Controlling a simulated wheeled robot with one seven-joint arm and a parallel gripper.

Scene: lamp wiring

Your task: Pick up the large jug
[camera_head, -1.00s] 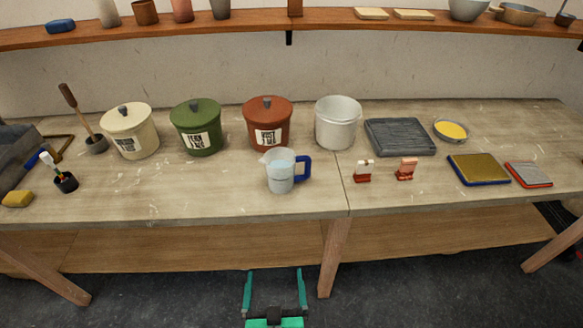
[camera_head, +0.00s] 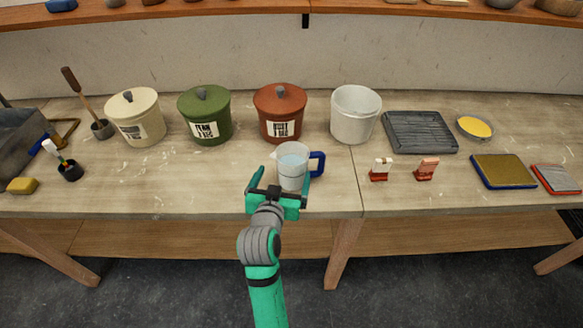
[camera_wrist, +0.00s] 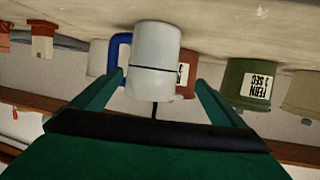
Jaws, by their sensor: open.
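The large jug (camera_head: 293,160) is a clear, whitish jug with a blue handle, upright near the front edge of the workbench, its handle to the right. My gripper (camera_head: 284,178) is open and empty, at the jug's near side, with its teal fingers pointing toward it. In the wrist view, which is upside down, the jug (camera_wrist: 154,55) appears between the two fingertips (camera_wrist: 159,78), with the blue handle (camera_wrist: 116,50) beside the left finger. I cannot tell whether the fingertips reach past the jug's near wall. My gripper hides part of the jug's lower side.
Behind the jug stand a red canister (camera_head: 280,112), a green canister (camera_head: 205,115) and a white bucket (camera_head: 354,115). Two small red-and-white items (camera_head: 380,170) (camera_head: 426,169) are to the right. The bench (camera_head: 190,180) is bare left of the jug.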

